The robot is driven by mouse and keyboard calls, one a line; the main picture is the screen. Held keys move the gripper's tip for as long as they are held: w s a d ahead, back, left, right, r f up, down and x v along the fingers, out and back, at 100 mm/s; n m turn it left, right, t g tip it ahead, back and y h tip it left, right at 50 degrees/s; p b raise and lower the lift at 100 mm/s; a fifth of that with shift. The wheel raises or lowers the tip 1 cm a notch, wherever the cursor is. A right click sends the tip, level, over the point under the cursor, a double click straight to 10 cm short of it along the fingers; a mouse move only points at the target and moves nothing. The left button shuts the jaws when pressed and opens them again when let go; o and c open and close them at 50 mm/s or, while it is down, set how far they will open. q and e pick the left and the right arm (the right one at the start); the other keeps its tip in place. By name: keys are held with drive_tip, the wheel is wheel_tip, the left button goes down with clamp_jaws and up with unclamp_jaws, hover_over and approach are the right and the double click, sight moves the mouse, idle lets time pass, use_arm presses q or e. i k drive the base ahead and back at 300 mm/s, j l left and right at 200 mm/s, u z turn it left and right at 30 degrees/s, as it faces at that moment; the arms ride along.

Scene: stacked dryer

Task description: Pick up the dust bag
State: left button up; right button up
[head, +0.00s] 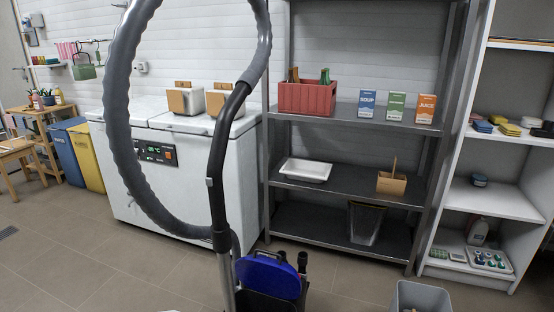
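I cannot make out a dust bag for certain in the head view. A vacuum cleaner stands close in front of me, with a blue lid or panel (266,276) on its dark body at the bottom centre. Its grey ribbed hose (118,110) loops up out of the top of the picture, and its black handle tube (218,160) runs down to a metal pipe. The inside of the vacuum body is hidden from this angle. Neither of my grippers is in view.
A metal shelf unit (340,185) holds a red crate (307,97), cartons, a white tray (305,170) and a dark bin (366,222). A white chest freezer (180,185) stands behind the hose. A grey bin (421,297) stands at the lower right. Floor at left is clear.

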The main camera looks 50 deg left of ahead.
sight(185, 99)
drive_tip(key=u, duration=2.35)
